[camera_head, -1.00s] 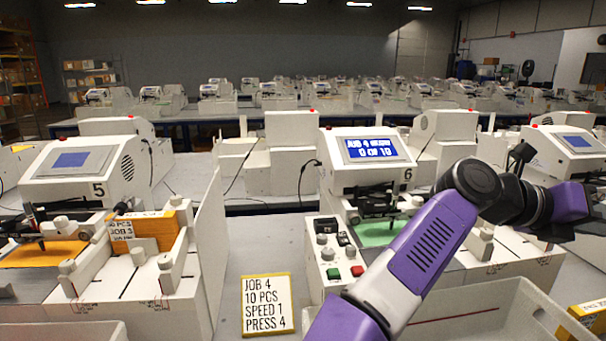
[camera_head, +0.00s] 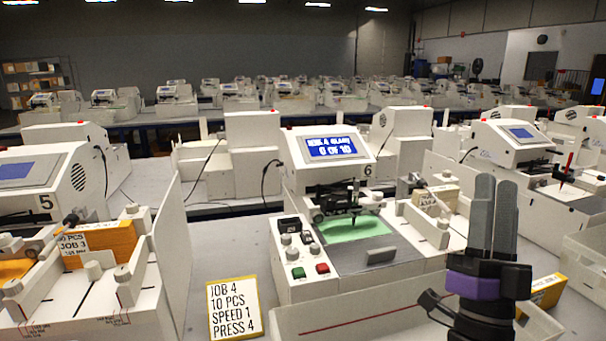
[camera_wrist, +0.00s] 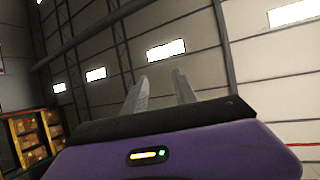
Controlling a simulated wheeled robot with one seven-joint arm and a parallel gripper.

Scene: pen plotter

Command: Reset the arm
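My gripper (camera_head: 495,182) stands at the right of the head view with its two grey fingers pointing up. It is in front of plotter 6 (camera_head: 300,190) and to the right of its bed. In the wrist view, the fingers of my gripper (camera_wrist: 159,80) are apart with nothing between them.
A job card (camera_head: 234,308) reads job 4, 10 pcs, speed 1, press 4. Plotter 5 (camera_head: 35,190) stands at the left and another plotter (camera_head: 515,140) at the right. A white bin (camera_head: 340,312) is in front of plotter 6. Shelves (camera_wrist: 35,138) show in the wrist view.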

